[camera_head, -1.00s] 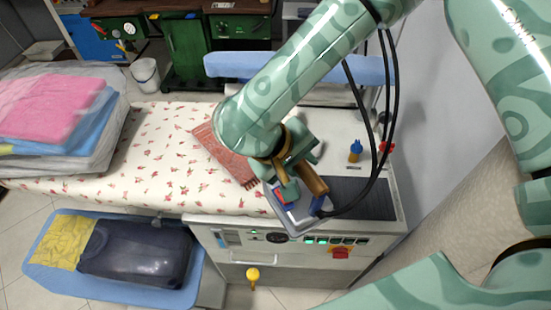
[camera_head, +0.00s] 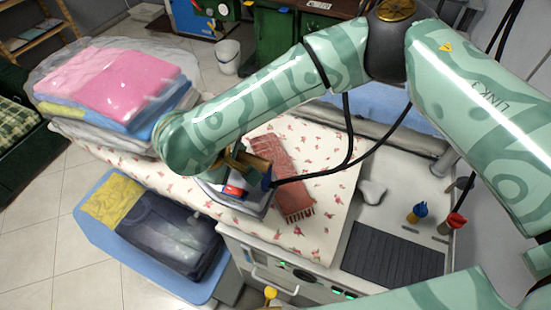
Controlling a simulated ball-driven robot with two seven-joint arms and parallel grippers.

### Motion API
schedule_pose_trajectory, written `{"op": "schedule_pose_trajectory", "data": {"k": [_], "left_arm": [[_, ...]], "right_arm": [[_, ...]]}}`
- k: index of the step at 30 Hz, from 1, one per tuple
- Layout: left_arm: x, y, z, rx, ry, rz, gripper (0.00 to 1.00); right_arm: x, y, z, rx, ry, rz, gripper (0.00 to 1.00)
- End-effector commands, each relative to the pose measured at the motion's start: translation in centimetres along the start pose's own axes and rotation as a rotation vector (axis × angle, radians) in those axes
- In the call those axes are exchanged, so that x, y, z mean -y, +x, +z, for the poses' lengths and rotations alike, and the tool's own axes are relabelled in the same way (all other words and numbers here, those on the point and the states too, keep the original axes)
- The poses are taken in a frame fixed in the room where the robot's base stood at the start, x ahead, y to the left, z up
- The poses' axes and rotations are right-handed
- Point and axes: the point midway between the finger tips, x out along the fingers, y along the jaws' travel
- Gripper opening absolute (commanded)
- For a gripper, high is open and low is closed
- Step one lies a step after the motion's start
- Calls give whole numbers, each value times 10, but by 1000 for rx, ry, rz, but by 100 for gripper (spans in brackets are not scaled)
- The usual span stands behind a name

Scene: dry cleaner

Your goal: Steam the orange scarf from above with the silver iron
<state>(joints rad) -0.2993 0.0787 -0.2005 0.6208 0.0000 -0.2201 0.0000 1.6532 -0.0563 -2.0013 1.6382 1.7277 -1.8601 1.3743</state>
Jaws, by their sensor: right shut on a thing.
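The orange scarf (camera_head: 290,185), reddish with a fringed end, lies flat on the floral padded board (camera_head: 320,242). My left gripper is not in view.
Folded pink, blue and grey laundry (camera_head: 112,85) is piled on the board's left. A blue tray (camera_head: 97,238) with a dark bundle stands in front. A control unit with a dark pad (camera_head: 392,255) is at right.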

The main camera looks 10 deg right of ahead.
Motion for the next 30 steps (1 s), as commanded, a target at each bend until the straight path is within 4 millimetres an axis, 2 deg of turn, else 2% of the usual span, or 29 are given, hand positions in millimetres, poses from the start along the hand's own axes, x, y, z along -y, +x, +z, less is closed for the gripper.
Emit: {"op": "schedule_pose_trajectory", "data": {"k": [1, 6, 12, 21, 30], "left_arm": [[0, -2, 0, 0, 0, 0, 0], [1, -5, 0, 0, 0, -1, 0], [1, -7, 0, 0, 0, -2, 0], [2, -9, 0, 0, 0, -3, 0], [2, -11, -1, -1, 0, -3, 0]], "right_arm": [[-6, -3, -10, -39, -45, 3, 0], [-21, -2, -35, -165, -233, 2, 0], [-46, 4, -54, -311, -446, 2, 0], [-87, 24, -64, -505, -732, 2, 0], [-130, 51, -58, -677, -986, 3, 0]]}}
